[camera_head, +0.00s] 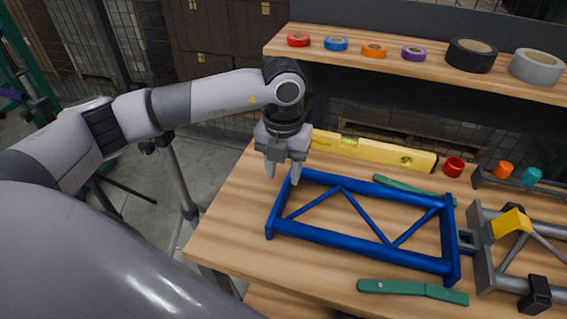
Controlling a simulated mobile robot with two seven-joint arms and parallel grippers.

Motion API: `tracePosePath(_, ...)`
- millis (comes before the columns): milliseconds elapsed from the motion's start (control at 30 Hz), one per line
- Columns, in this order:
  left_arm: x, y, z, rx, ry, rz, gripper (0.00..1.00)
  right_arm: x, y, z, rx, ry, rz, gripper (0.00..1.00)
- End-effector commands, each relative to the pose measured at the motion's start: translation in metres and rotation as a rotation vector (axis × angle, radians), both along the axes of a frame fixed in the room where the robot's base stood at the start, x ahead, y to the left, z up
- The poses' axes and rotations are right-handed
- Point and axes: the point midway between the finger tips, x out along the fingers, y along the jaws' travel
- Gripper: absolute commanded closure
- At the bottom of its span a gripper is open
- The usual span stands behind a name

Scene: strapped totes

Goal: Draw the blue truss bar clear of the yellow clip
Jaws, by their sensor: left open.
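The blue truss bar (345,235) is a flat rectangular frame with diagonal braces, lying on the wooden table. Its right end meets a grey connector on a grey truss frame (483,262). The yellow clip (510,223) sits on top of that grey frame, just right of the joint. Whether the clip touches the blue bar cannot be told. My left gripper (282,178) points down at the blue bar's far left corner. Its fingers are apart, one on either side of the bar's end there, and I cannot tell whether they touch it. My right gripper is not in view.
A yellow spirit level (372,152) lies behind the blue bar, with a red cylinder (453,167) beside it. A raised shelf (400,67) with tape rolls stands behind. The table's left part is clear.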

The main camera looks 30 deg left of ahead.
Motion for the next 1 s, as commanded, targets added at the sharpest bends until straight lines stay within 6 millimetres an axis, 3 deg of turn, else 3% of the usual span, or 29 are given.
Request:
tracePosePath(400, -0.001, -0.001, -0.055, -0.001, 0.002, -0.001, 0.57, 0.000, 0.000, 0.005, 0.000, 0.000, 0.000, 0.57)
tracePosePath(767, 0.000, -0.001, -0.061, -0.002, 0.000, -0.002, 0.57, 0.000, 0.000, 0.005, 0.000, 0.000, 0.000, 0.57)
tracePosePath(800, 0.000, -0.001, -0.061, -0.002, 0.000, -0.002, 0.61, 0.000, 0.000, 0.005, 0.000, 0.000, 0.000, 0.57)
tracePosePath(900, 0.000, -0.001, -0.061, -0.002, 0.000, -0.002, 0.93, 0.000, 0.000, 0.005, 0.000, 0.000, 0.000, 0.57)
tracePosePath(933, 0.000, -0.001, -0.060, -0.002, 0.000, -0.001, 1.00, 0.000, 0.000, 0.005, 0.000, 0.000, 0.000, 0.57)
tracePosePath(1000, 0.000, -0.001, -0.060, -0.002, 0.000, -0.001, 1.00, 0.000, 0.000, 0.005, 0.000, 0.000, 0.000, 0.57)
